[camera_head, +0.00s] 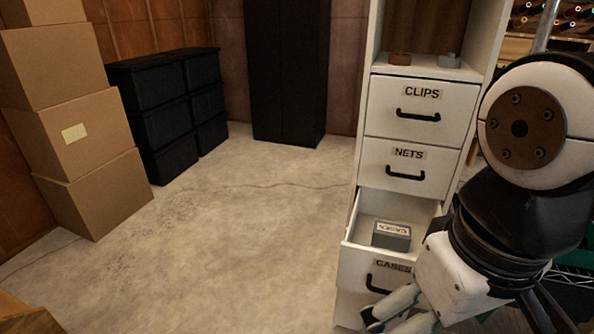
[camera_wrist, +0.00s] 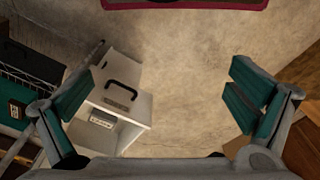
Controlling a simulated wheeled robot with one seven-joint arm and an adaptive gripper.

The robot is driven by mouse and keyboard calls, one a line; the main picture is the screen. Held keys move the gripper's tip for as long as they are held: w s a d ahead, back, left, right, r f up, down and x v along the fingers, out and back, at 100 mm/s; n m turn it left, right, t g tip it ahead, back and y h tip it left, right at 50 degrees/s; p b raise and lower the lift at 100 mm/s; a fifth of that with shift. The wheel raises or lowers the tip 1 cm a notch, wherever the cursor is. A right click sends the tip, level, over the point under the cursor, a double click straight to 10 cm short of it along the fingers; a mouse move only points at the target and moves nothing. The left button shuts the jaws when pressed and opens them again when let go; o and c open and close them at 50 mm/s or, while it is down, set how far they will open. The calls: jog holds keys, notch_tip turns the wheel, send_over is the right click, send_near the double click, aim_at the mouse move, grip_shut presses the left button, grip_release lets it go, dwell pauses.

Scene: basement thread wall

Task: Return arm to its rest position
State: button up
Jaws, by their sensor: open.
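My arm is at the right of the head view, in front of a white drawer cabinet (camera_head: 345,265). My gripper (camera_head: 388,322) is low in that view, close to the front of the pulled-out drawer labelled CASES (camera_head: 362,268). The drawer (camera_wrist: 137,108) shows near the left finger there. A small grey labelled box (camera_head: 391,236) lies inside the open drawer. Whether the gripper touches the drawer front, I cannot tell.
The drawers labelled CLIPS (camera_head: 420,108) and NETS (camera_head: 408,168) are shut above. Cardboard boxes (camera_head: 85,130) and black bins (camera_head: 168,105) stand at the left. A dark cabinet (camera_head: 286,70) stands at the back. The concrete floor (camera_head: 235,230) between is clear.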

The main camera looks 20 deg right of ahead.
jog(key=shift+r, duration=0.15)
notch_tip(320, 180, up, 19)
jog(key=t+p, duration=0.3)
jog(key=p, duration=1.4)
jog(key=shift+f, duration=0.2)
jog(key=shift+a, duration=0.1)
